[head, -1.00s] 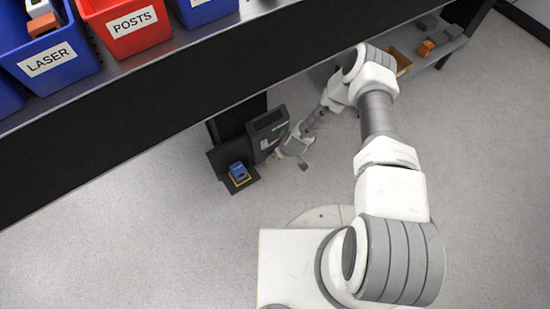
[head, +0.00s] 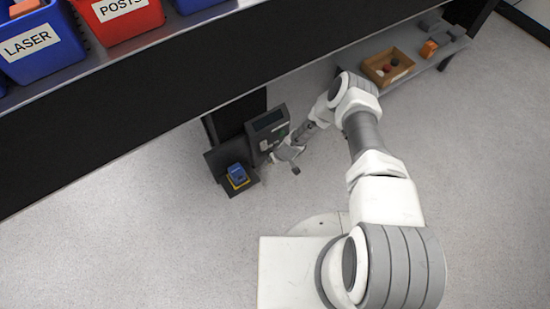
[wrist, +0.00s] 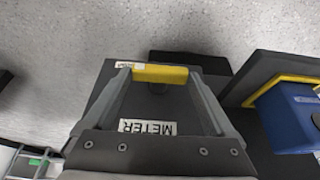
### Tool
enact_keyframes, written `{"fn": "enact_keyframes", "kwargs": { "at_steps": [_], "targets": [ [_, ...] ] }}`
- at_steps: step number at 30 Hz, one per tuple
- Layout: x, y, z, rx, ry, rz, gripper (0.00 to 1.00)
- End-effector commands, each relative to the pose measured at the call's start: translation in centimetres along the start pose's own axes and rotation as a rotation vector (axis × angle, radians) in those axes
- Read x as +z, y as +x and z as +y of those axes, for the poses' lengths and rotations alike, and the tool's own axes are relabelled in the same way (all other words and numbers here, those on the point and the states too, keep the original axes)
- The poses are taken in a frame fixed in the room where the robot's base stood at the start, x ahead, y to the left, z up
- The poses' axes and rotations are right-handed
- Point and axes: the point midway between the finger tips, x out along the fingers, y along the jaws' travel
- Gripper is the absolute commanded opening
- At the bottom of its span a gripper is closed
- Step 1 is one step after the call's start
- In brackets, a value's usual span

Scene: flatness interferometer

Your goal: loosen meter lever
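The meter lever (wrist: 160,74) is a short yellow bar on the dark grey meter box (wrist: 160,104), above an upside-down METER label (wrist: 147,127). In the wrist view my gripper's (wrist: 160,79) two grey fingers reach along either side, with the bar between their tips. The fingers are spread wide; I cannot tell whether they touch the bar's ends. In the head view the meter box (head: 267,127) stands below the bench, and my gripper (head: 274,157) is at its front. The lever is too small and hidden to make out there.
A blue device with yellow trim (head: 238,174) sits on a dark holder left of the meter; it also shows in the wrist view (wrist: 287,115). The black bench (head: 150,105) overhangs from above. A wooden tray (head: 376,65) is on a low shelf. Open floor lies in front.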

Motion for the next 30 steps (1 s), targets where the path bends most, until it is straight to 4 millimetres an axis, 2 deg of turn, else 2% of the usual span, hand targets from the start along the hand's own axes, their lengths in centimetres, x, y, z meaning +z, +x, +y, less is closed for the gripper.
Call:
{"fn": "enact_keyframes", "kwargs": {
  "at_steps": [1, 8, 20, 30],
  "targets": [
    [0.0, 0.0, 0.0, 0.0, 0.0, 0.0, 0.75],
    [0.0, 0.0, 0.0, 0.0, 0.0, 0.0, 0.34],
    [0.1, 0.0, 0.4, -0.078, 0.037, 0.0, 0.34],
    [0.2, 0.2, 1.1, -0.315, 0.14, 0.001, 0.34]
  ]
}}
